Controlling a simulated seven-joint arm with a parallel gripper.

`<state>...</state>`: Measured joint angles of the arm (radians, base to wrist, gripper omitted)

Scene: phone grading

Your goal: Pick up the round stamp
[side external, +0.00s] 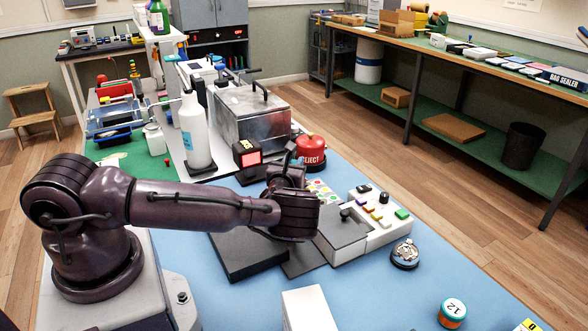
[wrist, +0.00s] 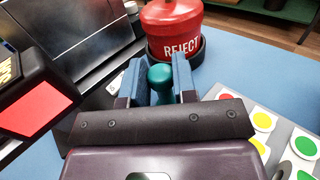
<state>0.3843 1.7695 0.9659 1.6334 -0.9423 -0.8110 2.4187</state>
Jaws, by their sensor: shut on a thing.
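My gripper (wrist: 160,84) is shut on a teal, rounded knob (wrist: 160,76), which I take to be the handle of the round stamp. Its two blue-grey fingers stand on either side of the knob. The lower part of the stamp is hidden behind the gripper body, so I cannot tell whether it touches a surface. In the side external view, my gripper (side external: 286,167) is above the work table, near the red REJECT container, and the stamp is not clearly visible there.
The red REJECT container (side external: 310,150) stands just beyond my fingers. A metal box (side external: 255,115) and a small red-screened device (side external: 247,154) are close by. A sheet of coloured dots (wrist: 262,122) lies to the right.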

